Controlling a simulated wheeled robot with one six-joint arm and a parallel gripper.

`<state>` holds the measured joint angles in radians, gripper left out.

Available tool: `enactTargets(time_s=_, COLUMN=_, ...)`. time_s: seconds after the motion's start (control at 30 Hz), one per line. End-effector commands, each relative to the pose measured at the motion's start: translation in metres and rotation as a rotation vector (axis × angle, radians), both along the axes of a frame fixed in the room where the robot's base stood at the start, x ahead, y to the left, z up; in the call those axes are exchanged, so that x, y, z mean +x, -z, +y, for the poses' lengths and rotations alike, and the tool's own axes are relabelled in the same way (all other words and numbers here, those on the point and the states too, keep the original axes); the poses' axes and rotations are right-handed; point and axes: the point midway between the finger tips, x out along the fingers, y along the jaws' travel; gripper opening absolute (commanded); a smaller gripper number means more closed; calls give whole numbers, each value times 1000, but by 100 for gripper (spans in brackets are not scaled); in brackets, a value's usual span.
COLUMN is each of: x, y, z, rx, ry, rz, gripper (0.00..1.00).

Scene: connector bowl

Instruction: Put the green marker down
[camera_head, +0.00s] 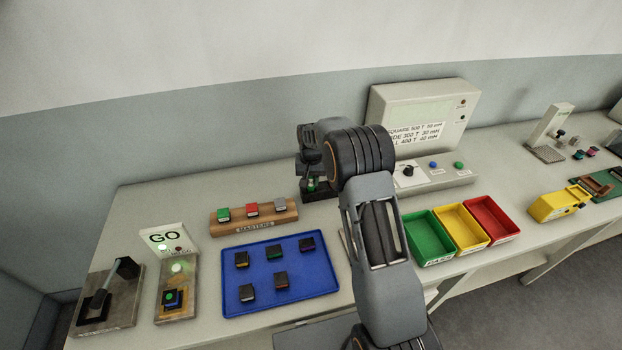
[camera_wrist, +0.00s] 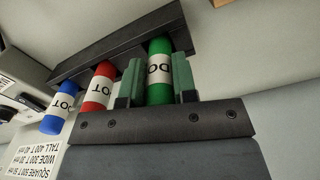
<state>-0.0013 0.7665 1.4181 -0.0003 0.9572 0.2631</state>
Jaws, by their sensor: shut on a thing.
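The green marker (camera_wrist: 159,48) has a white label with black letters. My gripper (camera_wrist: 157,84) is shut on it, with one green-padded finger on each side. The marker's far end meets the black rack (camera_wrist: 112,44), in line with a red marker (camera_wrist: 98,88) and a blue marker (camera_wrist: 57,115). I cannot tell how deep it sits in the rack. In the head view my gripper (camera_head: 311,184) is at the back of the bench, left of the display unit, and the rack is mostly hidden by my arm.
A display unit (camera_head: 450,104) stands right of my arm. Green (camera_head: 436,259), yellow and red bins lie in front of it. A wooden block (camera_head: 285,218) with three samples and a blue tray (camera_head: 235,302) with several connectors lie to the left. The wall is close behind.

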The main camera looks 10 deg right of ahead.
Motion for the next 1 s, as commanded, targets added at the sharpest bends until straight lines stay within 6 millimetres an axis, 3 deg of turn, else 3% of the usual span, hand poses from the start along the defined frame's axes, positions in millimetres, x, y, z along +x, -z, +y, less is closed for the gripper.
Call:
enactTargets(time_s=0.4, x=0, y=6, z=0, rx=0, ry=0, rz=-1, gripper=11)
enactTargets(time_s=0.43, x=0, y=5, z=0, rx=0, ry=0, rz=-1, gripper=29)
enactTargets(time_s=0.67, x=0, y=4, z=0, rx=0, ry=0, rz=-1, gripper=51)
enactTargets(time_s=1.0, x=0, y=-2, z=0, rx=0, ry=0, rz=-2, gripper=52)
